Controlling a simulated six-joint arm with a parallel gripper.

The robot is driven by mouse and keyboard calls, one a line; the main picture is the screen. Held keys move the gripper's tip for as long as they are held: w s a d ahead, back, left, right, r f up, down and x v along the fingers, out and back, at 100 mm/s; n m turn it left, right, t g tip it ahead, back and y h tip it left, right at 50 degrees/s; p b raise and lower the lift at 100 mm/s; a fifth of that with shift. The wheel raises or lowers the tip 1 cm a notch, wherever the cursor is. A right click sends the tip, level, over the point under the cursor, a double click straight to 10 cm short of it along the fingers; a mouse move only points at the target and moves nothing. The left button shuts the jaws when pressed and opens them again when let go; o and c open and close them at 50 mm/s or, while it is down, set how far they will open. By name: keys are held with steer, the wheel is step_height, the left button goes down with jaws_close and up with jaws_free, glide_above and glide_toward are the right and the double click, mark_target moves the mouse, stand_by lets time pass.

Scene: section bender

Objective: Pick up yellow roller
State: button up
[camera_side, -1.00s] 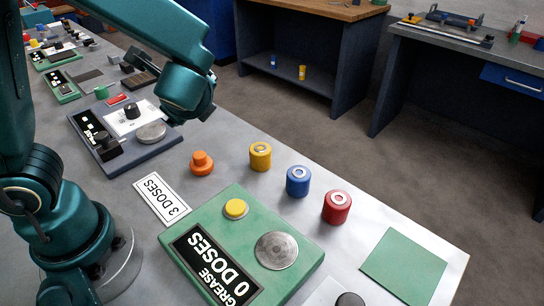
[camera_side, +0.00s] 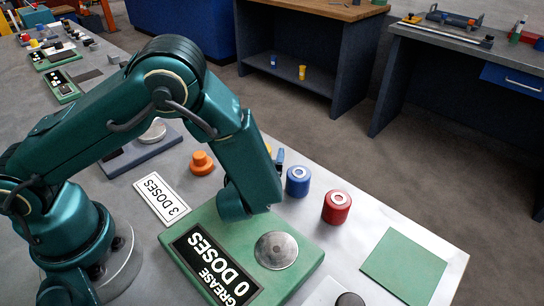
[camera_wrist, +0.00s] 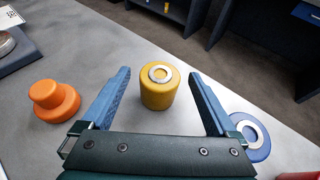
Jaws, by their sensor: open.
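The yellow roller (camera_wrist: 159,90) stands upright on the grey table in the wrist view, with a pale metal ring on its top. My gripper (camera_wrist: 161,92) is open, and its two blue fingers reach out on either side of the roller with a gap on each side. In the side view only a sliver of the yellow roller (camera_side: 268,148) shows, as my arm hides most of it. One blue fingertip (camera_side: 279,157) shows there beside the arm.
The blue roller (camera_side: 298,181) stands close by my right finger, with the red roller (camera_side: 336,207) beyond it. An orange knob-shaped piece (camera_side: 202,163) is to the left. A green grease plate (camera_side: 302,262) with a metal disc lies below my arm.

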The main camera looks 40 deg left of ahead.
steer(key=shift+x, duration=0.75)
steer(key=c, duration=1.4)
jaws_close()
steer(key=shift+r, duration=0.2)
